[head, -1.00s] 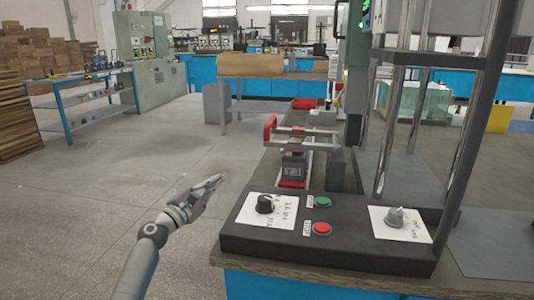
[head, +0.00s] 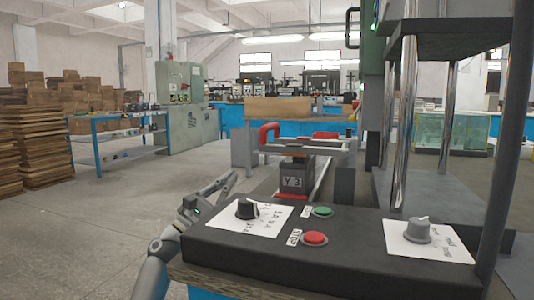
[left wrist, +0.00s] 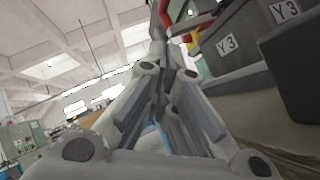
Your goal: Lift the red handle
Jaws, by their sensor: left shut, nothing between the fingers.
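The red handle (head: 268,134) stands upright at the left end of grey metal bars, above a dark block labelled Y3 (head: 292,181) on the workbench. Red also shows at the top of the left wrist view (left wrist: 165,14), partly hidden beyond my fingers. My left gripper (head: 230,182) is shut and empty, beside the bench's left side, lower than the red handle and nearer the camera. Its closed fingers (left wrist: 157,45) point up toward the red in the left wrist view; I cannot tell if they touch it. My right gripper is not in view.
A black control panel (head: 330,245) with knobs, a green button (head: 323,211) and a red button (head: 314,238) fills the near bench. A press with metal columns (head: 405,120) stands at the right. Open floor (head: 100,235) lies left of the bench.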

